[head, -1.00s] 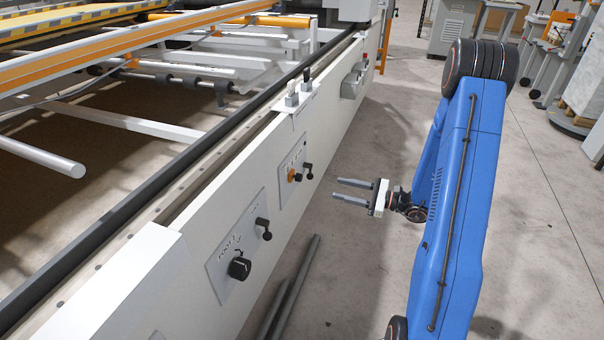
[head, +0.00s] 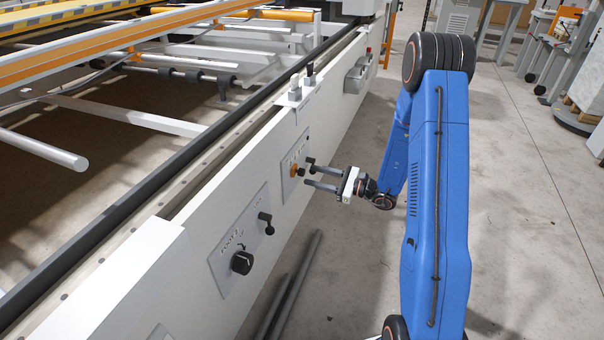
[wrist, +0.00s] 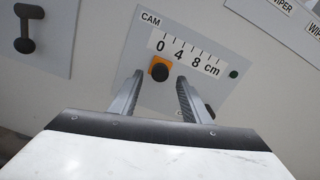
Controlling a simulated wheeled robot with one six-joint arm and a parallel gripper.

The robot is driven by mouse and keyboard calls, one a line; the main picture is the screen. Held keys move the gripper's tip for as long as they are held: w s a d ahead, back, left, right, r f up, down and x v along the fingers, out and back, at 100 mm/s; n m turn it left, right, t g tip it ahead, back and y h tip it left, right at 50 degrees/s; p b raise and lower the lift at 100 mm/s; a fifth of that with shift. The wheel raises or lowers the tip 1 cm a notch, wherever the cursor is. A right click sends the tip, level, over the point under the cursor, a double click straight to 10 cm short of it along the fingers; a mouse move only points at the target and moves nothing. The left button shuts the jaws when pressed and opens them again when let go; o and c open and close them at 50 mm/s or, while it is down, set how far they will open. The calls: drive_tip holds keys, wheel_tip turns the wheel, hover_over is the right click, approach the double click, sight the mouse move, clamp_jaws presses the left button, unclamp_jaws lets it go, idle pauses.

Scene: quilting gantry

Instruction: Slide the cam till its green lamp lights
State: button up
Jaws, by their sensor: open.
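A small dark green lamp (wrist: 233,74) at the panel's right looks unlit. In the head view the cam (head: 293,170) is on the white side of the machine. My gripper (wrist: 160,76) is open, its fingertips to either side of the knob in the wrist view. In the head view my gripper (head: 307,176) is close to the panel; contact with the knob cannot be told.
A black lever (wrist: 208,110) on the cam panel is partly hidden by my right finger. A ROOT-like labelled panel (head: 236,238) with a black dial and lever is nearer. Grey pipes (head: 292,285) lie on the floor beside the machine. Open floor (head: 520,220) is at right.

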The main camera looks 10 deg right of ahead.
sight(303, 170)
drive_tip(key=shift+x, duration=2.75)
clamp_jaws()
drive_tip(key=shift+w+d, duration=0.35)
drive_tip(key=shift+w, duration=0.15)
unclamp_jaws()
drive_tip(key=v, duration=1.7)
